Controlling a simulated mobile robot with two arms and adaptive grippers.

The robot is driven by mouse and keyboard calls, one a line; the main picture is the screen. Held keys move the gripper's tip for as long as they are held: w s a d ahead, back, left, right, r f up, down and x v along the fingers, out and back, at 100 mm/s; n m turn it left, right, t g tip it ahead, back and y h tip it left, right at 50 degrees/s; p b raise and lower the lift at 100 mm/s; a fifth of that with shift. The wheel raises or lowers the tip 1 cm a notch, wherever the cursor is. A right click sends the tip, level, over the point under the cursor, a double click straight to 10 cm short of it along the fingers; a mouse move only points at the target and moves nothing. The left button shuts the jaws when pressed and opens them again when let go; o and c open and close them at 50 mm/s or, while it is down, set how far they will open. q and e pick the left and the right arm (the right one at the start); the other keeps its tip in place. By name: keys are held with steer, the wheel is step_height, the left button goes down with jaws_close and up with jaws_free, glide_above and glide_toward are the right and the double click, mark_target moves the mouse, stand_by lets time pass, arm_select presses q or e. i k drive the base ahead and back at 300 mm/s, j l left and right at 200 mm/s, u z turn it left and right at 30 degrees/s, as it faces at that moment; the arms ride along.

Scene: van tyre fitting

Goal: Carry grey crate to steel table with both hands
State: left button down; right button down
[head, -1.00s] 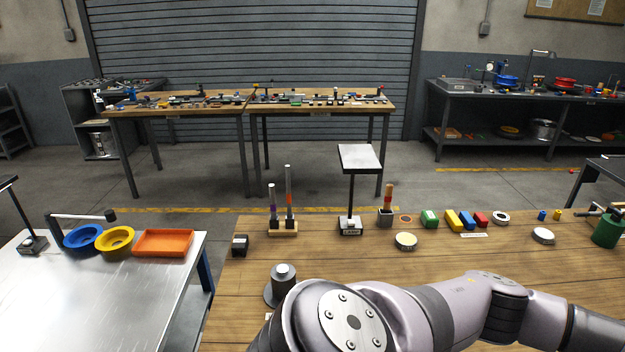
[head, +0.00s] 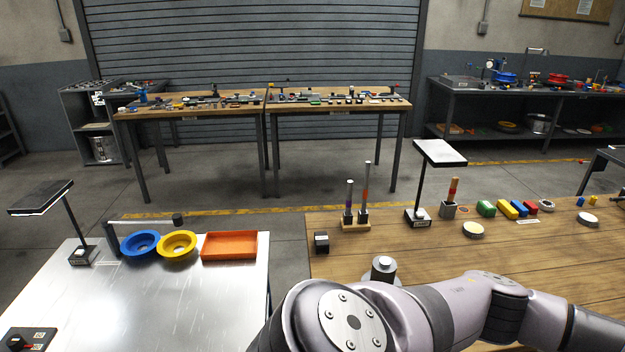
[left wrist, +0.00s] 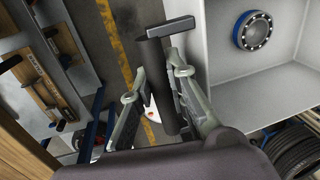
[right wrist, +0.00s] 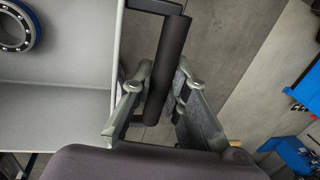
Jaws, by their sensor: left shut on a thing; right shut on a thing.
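The grey crate (left wrist: 285,85) fills the right of the left wrist view and the left of the right wrist view (right wrist: 60,95). A ring-shaped bearing (left wrist: 253,31) lies inside it. My left gripper (left wrist: 160,75) is shut on one dark bar handle of the crate. My right gripper (right wrist: 162,82) is shut on the dark bar handle at the opposite side. The crate and both grippers are outside the head view. The steel table (head: 175,300) is at the lower left in the head view, with clear bare metal at its front.
On the steel table, a lamp (head: 70,225), blue bowl (head: 141,243), yellow bowl (head: 177,244) and orange tray (head: 229,245) line the back. A dark box (head: 30,340) sits front left. The wooden bench (head: 440,260) with parts stands right, across a narrow gap.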

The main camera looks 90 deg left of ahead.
mark_target(155, 291)
steer(key=k+z, duration=0.35)
steer(key=k, duration=0.15)
steer(key=k+l+z, duration=0.2)
steer(key=k+z, duration=0.2)
steer(key=k+j+z, duration=0.1)
steer(key=k+z, duration=0.15)
steer(key=z, duration=0.15)
steer(key=k+z, duration=0.2)
steer(key=z, duration=0.15)
steer(key=k+z, duration=0.25)
steer(key=z, duration=0.15)
steer(key=k+u, duration=0.15)
steer(key=u, duration=4.7)
